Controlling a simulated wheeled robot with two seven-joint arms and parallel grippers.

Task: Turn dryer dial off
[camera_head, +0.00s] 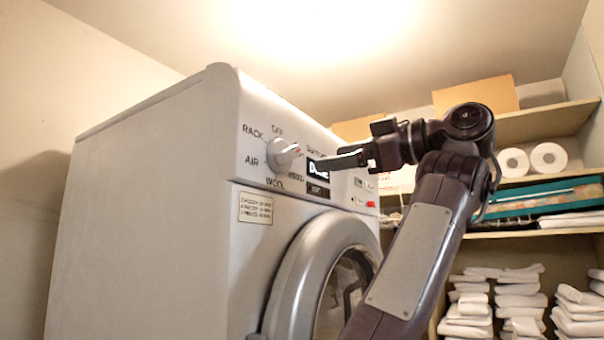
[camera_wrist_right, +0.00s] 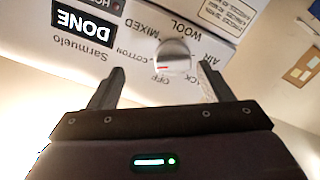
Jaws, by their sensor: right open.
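The dryer dial (camera_head: 284,152) is a round white knob on the dryer's (camera_head: 140,220) sloped front panel, ringed by labels such as RACK, AIR, WOOL and OFF. It also shows in the right wrist view (camera_wrist_right: 174,56), upside down, with a reddish mark on its edge near OFF and COTTON; its exact setting is hard to tell. My right gripper (camera_head: 325,164) is to the right of the dial, pointing at it. In the wrist view the right gripper (camera_wrist_right: 156,80) is open and empty, the dial beyond and between its fingertips, seemingly untouched. My left gripper is not in view.
A small display (camera_wrist_right: 84,31) beside the dial reads DONE. The round dryer door (camera_head: 297,275) is below the panel. Shelves (camera_head: 545,122) at right hold paper rolls (camera_head: 549,159), boxes (camera_head: 476,95), a teal tray (camera_head: 535,195) and stacked white towels (camera_head: 520,295).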

